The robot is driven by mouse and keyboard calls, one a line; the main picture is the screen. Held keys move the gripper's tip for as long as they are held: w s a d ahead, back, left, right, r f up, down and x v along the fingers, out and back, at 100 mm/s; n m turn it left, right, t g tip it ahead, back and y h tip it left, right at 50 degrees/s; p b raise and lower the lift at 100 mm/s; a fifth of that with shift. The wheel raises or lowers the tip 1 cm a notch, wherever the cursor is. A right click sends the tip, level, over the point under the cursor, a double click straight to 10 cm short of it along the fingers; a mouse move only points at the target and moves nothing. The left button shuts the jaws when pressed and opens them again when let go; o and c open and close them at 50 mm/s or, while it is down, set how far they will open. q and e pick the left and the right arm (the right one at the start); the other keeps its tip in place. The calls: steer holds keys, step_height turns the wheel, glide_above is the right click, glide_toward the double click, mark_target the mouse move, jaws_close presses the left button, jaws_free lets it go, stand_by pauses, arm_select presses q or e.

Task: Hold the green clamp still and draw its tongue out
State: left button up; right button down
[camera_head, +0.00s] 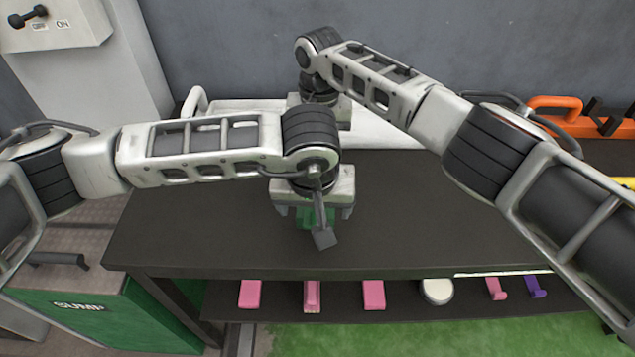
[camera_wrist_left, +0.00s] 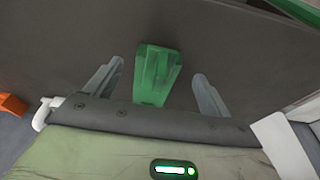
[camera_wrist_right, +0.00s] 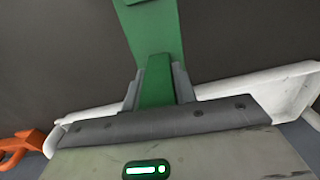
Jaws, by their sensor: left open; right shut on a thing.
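The green clamp (camera_head: 304,216) stands on the dark table, partly hidden below my left gripper (camera_head: 316,208). In the left wrist view the green clamp (camera_wrist_left: 156,72) lies between the two spread fingers of my left gripper (camera_wrist_left: 157,88), with a gap on each side. My right gripper (camera_head: 325,112) is farther back, its fingertips hidden in the head view. In the right wrist view my right gripper (camera_wrist_right: 158,88) is shut on a narrow green bar, the tongue (camera_wrist_right: 157,78). A wider green part (camera_wrist_right: 154,32) of the clamp shows beyond it.
A white tray (camera_head: 240,105) lies behind the clamp, close to my right gripper. An orange handled tool (camera_head: 556,103) lies at the back right. The dark table (camera_head: 200,235) is clear in front and left. Pink pieces (camera_head: 374,294) lie on the shelf below.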

arm_select(q)
steer(key=shift+x, duration=0.95)
steer(key=c, duration=1.6)
steer(key=shift+s, duration=0.3)
steer(key=shift+s+a, duration=0.15)
steer(key=shift+s, duration=3.2)
arm_select(e)
steer(key=shift+w+d, duration=0.1)
arm_select(q)
steer(key=o, duration=1.8)
